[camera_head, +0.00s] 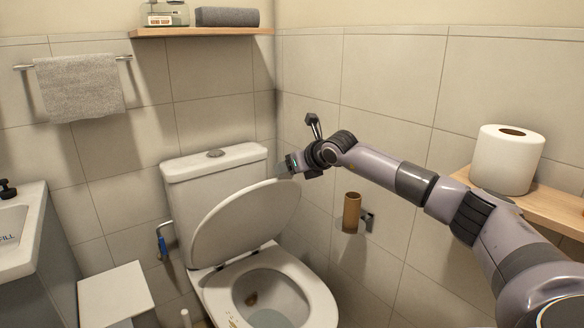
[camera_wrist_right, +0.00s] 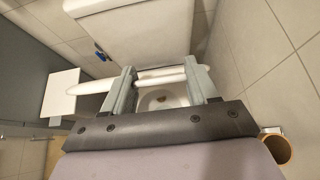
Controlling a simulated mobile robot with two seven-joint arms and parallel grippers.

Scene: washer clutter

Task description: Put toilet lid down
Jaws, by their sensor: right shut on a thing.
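The toilet lid (camera_head: 243,222) is a pale oval, raised and tilted forward, away from the tank (camera_head: 215,172). The toilet seat (camera_head: 318,292) lies flat on the bowl, with the bowl's opening showing. My right gripper (camera_head: 290,164) is at the lid's upper right edge and is shut on it. In the right wrist view the lid (camera_wrist_right: 90,88) shows nearly edge-on as a thin white strip, passing between the two fingers of my right gripper (camera_wrist_right: 163,84). The bowl shows behind it. My left gripper is in neither view.
A cardboard tube (camera_head: 352,212) sits on a wall holder right of the toilet. A toilet paper roll (camera_head: 506,160) stands on a wooden shelf (camera_head: 555,212) near my right arm. A white-topped bin (camera_head: 115,295) and a sink (camera_head: 20,235) are at the left.

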